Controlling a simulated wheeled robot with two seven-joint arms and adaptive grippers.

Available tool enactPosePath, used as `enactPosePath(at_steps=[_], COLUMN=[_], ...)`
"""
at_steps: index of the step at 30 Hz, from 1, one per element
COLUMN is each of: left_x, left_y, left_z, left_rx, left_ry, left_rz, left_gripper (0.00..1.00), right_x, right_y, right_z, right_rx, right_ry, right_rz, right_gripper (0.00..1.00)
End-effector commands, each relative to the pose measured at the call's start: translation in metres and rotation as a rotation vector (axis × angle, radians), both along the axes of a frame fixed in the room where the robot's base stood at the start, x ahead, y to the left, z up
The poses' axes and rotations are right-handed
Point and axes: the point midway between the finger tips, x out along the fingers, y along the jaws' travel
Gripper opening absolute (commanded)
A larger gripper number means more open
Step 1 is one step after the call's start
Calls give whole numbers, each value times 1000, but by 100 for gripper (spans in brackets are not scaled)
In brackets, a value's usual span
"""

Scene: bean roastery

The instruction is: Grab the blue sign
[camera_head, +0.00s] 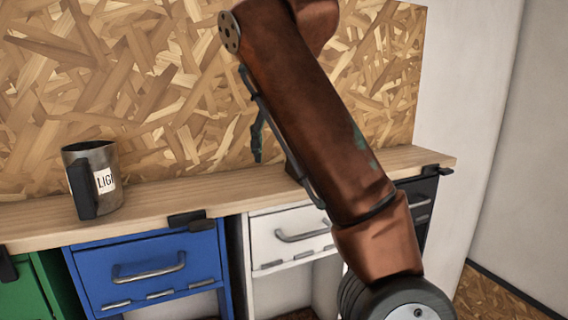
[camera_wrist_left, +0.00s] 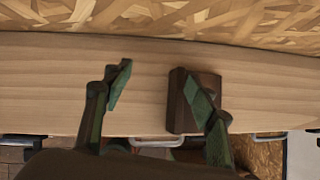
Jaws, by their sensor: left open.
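No blue sign can be made out in either view. My left gripper (camera_wrist_left: 160,86) is open and empty over the wooden counter, its two dark green fingers spread apart. In the head view the arm hides most of it, and a thin dark finger (camera_head: 257,140) shows left of the arm. A dark brown block (camera_wrist_left: 177,104) sits on the counter, partly behind the right finger in the wrist view. I cannot tell whether they touch. In the head view only a sliver of the block shows beside the arm. My right gripper is in neither view.
A metal mug (camera_head: 104,160) with a dark handle and a white label stands on the wooden counter (camera_head: 165,197) at left. Below are a blue drawer (camera_head: 150,263), a white drawer (camera_head: 290,222) and a green unit (camera_head: 28,295). A chipboard wall (camera_head: 160,90) stands behind. The counter between mug and arm is clear.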

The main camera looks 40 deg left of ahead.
Motion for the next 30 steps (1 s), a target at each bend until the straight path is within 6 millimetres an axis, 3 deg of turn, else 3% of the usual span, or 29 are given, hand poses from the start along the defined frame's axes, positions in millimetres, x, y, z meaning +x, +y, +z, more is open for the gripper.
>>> enactPosePath(at_steps=[1,4,14,30], left_x=[4,7,9,9], left_y=[4,8,10,10], left_z=[-18,-28,-30,-29], left_rx=[-22,-28,-22,-20], left_ry=[28,31,25,23], left_rz=[10,9,5,4], left_gripper=[45,45,46,9], right_x=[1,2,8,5], right_y=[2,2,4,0], right_z=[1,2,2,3], right_rx=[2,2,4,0], right_ry=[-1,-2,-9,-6], right_rz=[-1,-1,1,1], right_gripper=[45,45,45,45])
